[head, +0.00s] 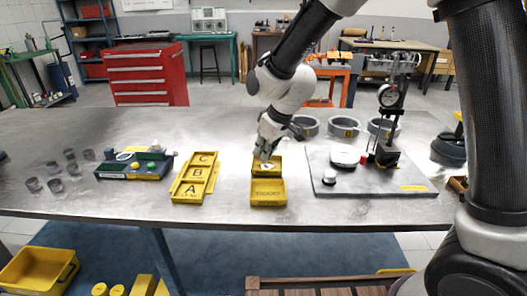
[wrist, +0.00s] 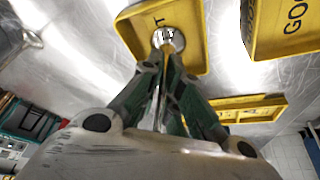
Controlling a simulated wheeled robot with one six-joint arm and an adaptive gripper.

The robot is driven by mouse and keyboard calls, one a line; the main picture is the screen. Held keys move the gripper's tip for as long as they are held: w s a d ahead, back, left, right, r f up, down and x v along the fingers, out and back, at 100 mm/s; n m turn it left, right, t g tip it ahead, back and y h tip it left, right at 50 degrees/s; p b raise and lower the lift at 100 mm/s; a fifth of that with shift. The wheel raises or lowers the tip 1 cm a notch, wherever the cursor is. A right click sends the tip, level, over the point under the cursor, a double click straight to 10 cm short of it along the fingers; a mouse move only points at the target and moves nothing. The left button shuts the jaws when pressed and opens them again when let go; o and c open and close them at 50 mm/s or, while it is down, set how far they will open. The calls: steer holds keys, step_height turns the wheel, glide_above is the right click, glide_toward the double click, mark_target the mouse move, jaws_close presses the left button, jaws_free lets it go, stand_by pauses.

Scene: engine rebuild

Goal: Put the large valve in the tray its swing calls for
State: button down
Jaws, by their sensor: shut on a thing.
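The large valve shows in the wrist view as a round, shiny metal head (wrist: 176,40), with a thin stem running back between the fingers. My gripper (wrist: 165,62) is shut on the valve. It is over a yellow tray (wrist: 198,22) whose label shows only a final "T"; the valve head appears within the rim, but I cannot tell if it touches the floor. In the head view my gripper (head: 264,156) is low at the far one of two yellow trays (head: 276,163). The nearer tray (head: 268,192) has a label too small to read. Another yellow tray (wrist: 264,48) reads "GOO" in the wrist view.
A yellow A-B-C tray (head: 193,190) lies to the left, with a green-blue block (head: 130,169) and several grey cups beyond. At right, a plate (head: 325,186) bears a dial gauge stand (head: 388,125). Grey rings (head: 343,127) stand behind. Bare metal table lies between.

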steer(key=shift+f, duration=0.15)
steer(key=c, duration=1.6)
jaws_free()
steer(key=shift+c, duration=0.2)
steer(key=v, duration=1.1)
steer(key=s+d+r+m+t, duration=0.1)
steer(key=s+d+r+m, duration=0.15)
steer(key=d, duration=0.45)
steer(key=s+d+r+m, duration=0.1)
steer(key=d+r, duration=0.2)
steer(key=d, duration=0.4)
steer(key=s+d+r+m+h, duration=0.1)
steer(key=s+d+m+h, duration=0.2)
steer(key=s+d, duration=1.5)
steer(key=m, duration=0.3)
steer(key=shift+s+d, duration=0.3)
steer(key=shift+d, duration=0.1)
steer(key=shift+r, duration=0.1)
